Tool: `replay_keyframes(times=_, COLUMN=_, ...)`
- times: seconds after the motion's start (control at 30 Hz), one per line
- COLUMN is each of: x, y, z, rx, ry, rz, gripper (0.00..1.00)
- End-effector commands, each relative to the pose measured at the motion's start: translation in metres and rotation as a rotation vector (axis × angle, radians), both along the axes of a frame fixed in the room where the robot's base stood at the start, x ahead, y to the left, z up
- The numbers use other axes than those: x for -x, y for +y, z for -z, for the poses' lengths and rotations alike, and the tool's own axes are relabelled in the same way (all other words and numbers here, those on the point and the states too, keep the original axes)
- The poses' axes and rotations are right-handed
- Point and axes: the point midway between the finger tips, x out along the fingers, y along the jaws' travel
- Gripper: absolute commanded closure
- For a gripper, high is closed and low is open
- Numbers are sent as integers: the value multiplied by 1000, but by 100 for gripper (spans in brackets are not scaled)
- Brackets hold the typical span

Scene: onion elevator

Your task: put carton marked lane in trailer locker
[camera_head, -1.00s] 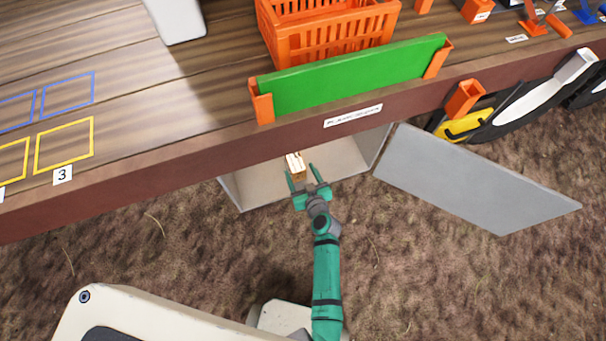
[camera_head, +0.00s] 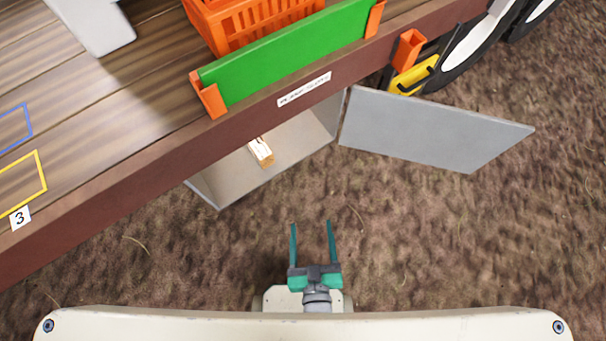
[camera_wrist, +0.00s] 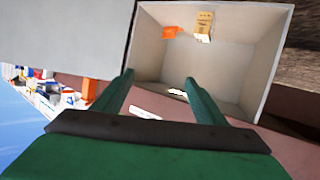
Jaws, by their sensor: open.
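The trailer locker (camera_head: 290,150) is an open grey box under the trailer deck, with its grey door (camera_head: 430,128) swung out to the right. A small tan carton (camera_head: 261,152) lies on the locker floor; its marking is too small to read. The wrist view looks into the locker (camera_wrist: 225,72) and shows the carton (camera_wrist: 203,24) with a label, beside a small orange thing (camera_wrist: 171,32). My gripper (camera_head: 312,226) is open and empty, outside the locker and apart from the carton. Its fingers show in the wrist view (camera_wrist: 158,82).
The wooden trailer deck (camera_head: 150,110) is above the locker, with a green board (camera_head: 285,55) and an orange crate (camera_head: 255,22) on it. A yellow thing (camera_head: 412,76) and wheels are at the right. Bare brown ground in front is clear.

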Motion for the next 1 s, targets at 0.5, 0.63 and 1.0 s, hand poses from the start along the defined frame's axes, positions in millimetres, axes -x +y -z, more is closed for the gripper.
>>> replay_keyframes(times=0.5, x=40, y=22, z=-88, rx=-92, ry=-73, rz=91, gripper=34)
replay_keyframes(times=0.63, x=40, y=22, z=-88, rx=-92, ry=-73, rz=89, gripper=34)
replay_keyframes(times=1.0, x=40, y=22, z=-87, rx=-92, ry=-73, rz=89, gripper=34)
